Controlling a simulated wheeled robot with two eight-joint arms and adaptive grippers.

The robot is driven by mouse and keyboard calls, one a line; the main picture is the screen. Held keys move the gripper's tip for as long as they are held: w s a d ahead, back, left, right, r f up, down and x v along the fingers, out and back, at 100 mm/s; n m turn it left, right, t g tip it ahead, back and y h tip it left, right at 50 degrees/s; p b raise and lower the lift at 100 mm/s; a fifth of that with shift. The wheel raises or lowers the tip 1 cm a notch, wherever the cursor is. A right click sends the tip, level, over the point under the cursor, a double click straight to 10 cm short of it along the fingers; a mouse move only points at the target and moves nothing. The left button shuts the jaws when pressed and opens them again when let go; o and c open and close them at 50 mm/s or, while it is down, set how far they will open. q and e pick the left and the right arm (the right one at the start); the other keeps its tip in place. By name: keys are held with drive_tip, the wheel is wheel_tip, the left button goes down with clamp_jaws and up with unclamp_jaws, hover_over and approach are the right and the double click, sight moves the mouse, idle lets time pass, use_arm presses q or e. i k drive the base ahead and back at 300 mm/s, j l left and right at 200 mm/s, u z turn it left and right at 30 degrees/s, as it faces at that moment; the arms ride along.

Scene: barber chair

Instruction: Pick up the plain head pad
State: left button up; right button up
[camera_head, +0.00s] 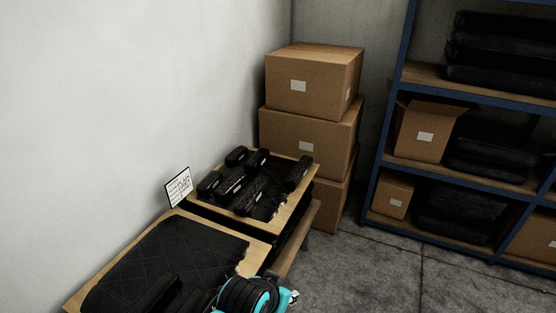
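Several small black head pads lie on the far wooden tray (287,213). One pad (298,173) lies apart near the tray's right edge, and another pad (210,184) lies at its left. Another (237,156) is at the back. They are dark and small, so I cannot tell for certain which one is plain. A small white sign (178,188) with black writing stands at the left; its text is too small to read surely. A teal and black part of my arm shows at the bottom edge, over the near tray. Neither gripper can be made out.
The near wooden tray (225,229) holds a large black quilted pad (165,262) and other black pieces. Stacked cardboard boxes (313,82) stand behind the far tray. A blue shelf rack (404,38) is at the right. The concrete floor (375,265) between is clear.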

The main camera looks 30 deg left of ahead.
sight(253, 164)
drive_tip(key=i+l, duration=0.1)
drive_tip(key=i, duration=0.45)
drive_tip(key=i+l, duration=0.15)
drive_tip(key=i, duration=0.45)
drive_tip(key=i+l, duration=0.1)
drive_tip(key=i, duration=0.45)
drive_tip(key=i+l+u, duration=0.1)
drive_tip(key=i+u, duration=0.15)
drive_tip(key=i, duration=0.25)
drive_tip(key=i+l+u, duration=0.2)
drive_tip(key=i, duration=0.3)
drive_tip(key=i+j+u, duration=0.15)
drive_tip(key=u, duration=0.3)
drive_tip(key=i+j+u, duration=0.1)
drive_tip(key=i+u, duration=0.2)
drive_tip(key=u, duration=0.15)
drive_tip(key=i+u, duration=0.25)
drive_tip(key=u, duration=0.2)
drive_tip(key=i+l+u, duration=0.1)
drive_tip(key=i+u, duration=0.15)
drive_tip(key=u, duration=0.25)
